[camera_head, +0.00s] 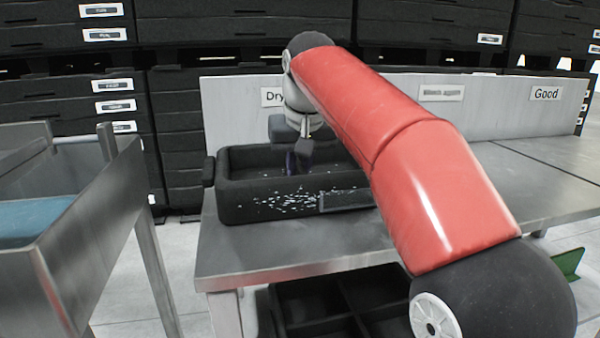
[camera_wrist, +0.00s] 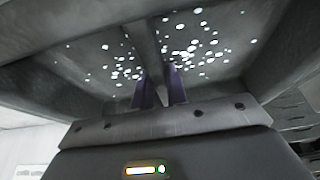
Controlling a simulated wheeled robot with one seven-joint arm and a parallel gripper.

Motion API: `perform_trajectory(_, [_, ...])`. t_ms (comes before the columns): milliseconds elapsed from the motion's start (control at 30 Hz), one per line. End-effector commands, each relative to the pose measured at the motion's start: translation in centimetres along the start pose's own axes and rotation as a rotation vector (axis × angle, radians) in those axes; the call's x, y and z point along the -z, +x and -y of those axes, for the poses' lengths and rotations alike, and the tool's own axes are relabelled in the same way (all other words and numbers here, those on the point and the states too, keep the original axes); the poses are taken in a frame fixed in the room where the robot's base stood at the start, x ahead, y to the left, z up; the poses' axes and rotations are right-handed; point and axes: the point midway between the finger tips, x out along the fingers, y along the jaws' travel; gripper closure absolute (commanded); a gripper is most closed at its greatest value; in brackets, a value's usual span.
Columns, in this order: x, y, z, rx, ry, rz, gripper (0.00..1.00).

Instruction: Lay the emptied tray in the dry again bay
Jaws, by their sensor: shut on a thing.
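The tray (camera_head: 240,206) is dark grey with white droplet-like specks on its front wall. It is at the left end of the steel table, below the sign starting "Dry" (camera_head: 270,97), whose remaining text my arm hides. It looks level; I cannot tell whether its underside touches the table. My gripper (camera_head: 291,160) reaches down into the tray. In the wrist view, the purple fingers of my gripper (camera_wrist: 160,88) are closed around a thin divider of the tray (camera_wrist: 148,45), and specks cover its inner floor. My arm hides the tray's right end.
The steel table (camera_head: 300,250) has a low back panel with a blurred middle sign (camera_head: 441,93) and a "Good" sign (camera_head: 545,94). A steel trolley (camera_head: 100,215) stands close at left. A black compartment crate (camera_head: 310,305) sits below the table. The table's right part is clear.

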Motion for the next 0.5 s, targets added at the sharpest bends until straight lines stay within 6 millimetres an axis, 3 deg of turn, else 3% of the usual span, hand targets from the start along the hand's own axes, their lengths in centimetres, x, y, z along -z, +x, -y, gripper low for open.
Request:
perform_trajectory(200, [-0.12, 0.28, -0.01, 0.000, 0.000, -0.001, 1.00])
perform_trajectory(233, [-0.10, 0.27, -0.01, 0.000, 0.000, 0.000, 0.83])
perform_trajectory(300, [-0.09, 0.24, -0.01, 0.000, 0.000, 0.000, 0.74])
perform_trajectory(400, [-0.09, 0.24, -0.01, 0.000, 0.000, 0.000, 0.64])
perform_trajectory(500, [-0.08, 0.23, -0.01, 0.000, 0.000, 0.000, 0.64])
